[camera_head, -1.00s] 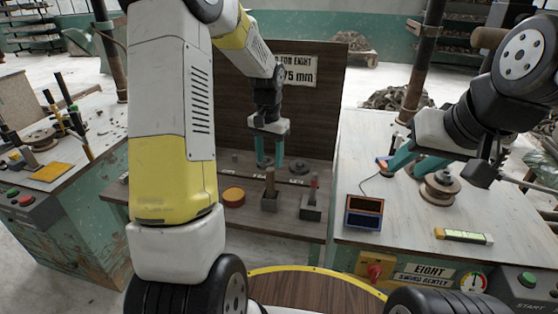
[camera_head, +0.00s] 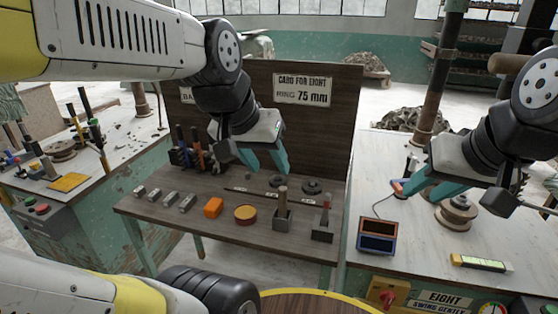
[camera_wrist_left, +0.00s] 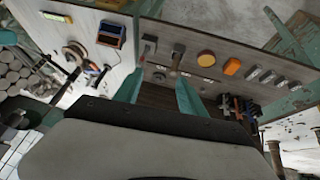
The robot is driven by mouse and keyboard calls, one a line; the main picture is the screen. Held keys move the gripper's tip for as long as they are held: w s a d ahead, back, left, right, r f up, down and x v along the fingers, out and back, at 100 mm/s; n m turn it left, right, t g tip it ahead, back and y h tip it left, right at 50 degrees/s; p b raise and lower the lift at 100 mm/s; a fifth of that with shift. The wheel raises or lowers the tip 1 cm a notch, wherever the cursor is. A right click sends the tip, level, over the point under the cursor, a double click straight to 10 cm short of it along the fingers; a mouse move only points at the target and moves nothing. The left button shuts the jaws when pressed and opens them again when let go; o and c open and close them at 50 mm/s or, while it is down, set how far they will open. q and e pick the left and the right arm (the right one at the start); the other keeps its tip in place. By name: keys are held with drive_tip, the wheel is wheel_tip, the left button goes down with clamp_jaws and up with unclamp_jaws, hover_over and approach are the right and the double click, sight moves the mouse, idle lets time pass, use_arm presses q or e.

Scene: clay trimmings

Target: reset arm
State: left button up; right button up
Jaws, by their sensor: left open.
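My left gripper (camera_head: 265,164) is open and empty. Its two teal fingers hang in the air in front of the dark back board, above the wooden bench (camera_head: 160,213). In the left wrist view its fingers (camera_wrist_left: 160,92) are spread, with nothing between them. My left forearm crosses the top left of the head view. My right gripper (camera_head: 420,190) is over the white-topped table at the right, near the metal spool (camera_head: 456,212). Its teal fingers look apart, with nothing seen held between them.
The bench bears grey blocks, an orange block (camera_head: 213,207), a round orange-rimmed tin (camera_head: 245,213), two handled tools and dark discs (camera_head: 312,186). Marker-like tools (camera_head: 196,150) stand at its left.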

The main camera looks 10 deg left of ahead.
use_arm(q)
drive_tip(key=shift+s+d+t, duration=0.15)
drive_tip(key=shift+s+t, duration=0.15)
drive_tip(key=shift+s, duration=0.65)
idle(0.6)
